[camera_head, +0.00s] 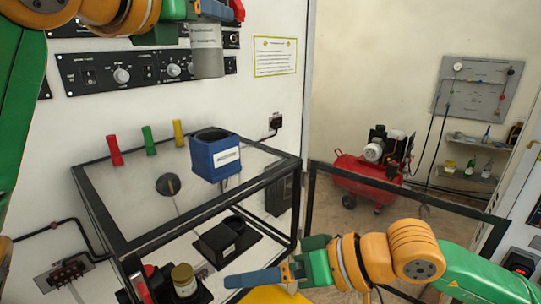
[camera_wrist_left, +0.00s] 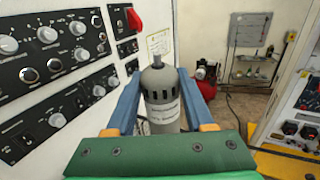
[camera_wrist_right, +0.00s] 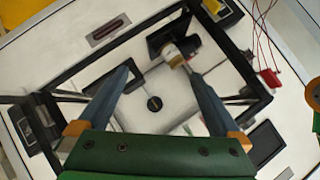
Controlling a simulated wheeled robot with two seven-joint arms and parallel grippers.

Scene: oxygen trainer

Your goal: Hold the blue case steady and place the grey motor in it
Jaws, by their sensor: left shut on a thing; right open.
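The blue case (camera_head: 215,158) has an open dark top and a white label. It appears to stand upright on the glass top of a black-framed box. My left gripper (camera_head: 207,12) is shut on the grey motor (camera_head: 207,52) and holds it high above the case, in front of the wall panels. In the left wrist view the motor (camera_wrist_left: 160,98) stands upright between the blue fingers. My right gripper (camera_head: 262,278) is open and empty, low in front and right of the case, apart from it. I cannot make out the case in the right wrist view.
The black-framed box (camera_head: 119,250) has red, green and yellow pegs (camera_head: 149,140) behind its glass area. A black block (camera_head: 216,241) and a gold-lidded jar (camera_head: 184,279) sit lower down. A red compressor (camera_head: 366,180) stands on the floor at the back right.

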